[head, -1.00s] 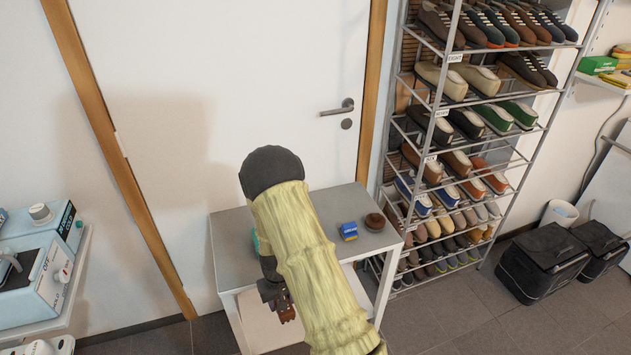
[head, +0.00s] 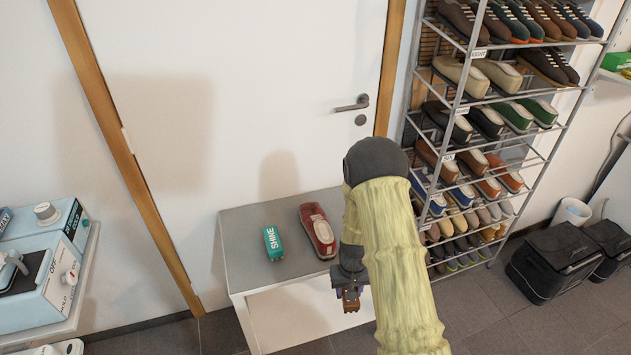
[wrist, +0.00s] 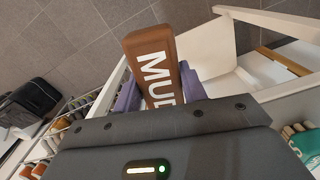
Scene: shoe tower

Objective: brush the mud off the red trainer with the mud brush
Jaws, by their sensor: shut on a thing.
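The red trainer (head: 317,231) lies on the grey top of the small table (head: 245,268), toward its back, in the head view. Any mud on it is too small to make out. The brown mud brush (wrist: 150,50), lettered "MUD", is between the purple fingers of my gripper (wrist: 160,92) in the wrist view. My gripper (head: 349,298) is shut on the brush, and hangs at the table's front right, to the right of and nearer than the trainer, apart from it. My arm hides the table's right end.
A teal brush lettered "SHINE" (head: 273,243) lies left of the trainer. A tall shoe rack (head: 462,112) full of shoes stands close at right. A closed white door (head: 260,100) is behind the table. Black bags (head: 545,262) sit on the floor at right.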

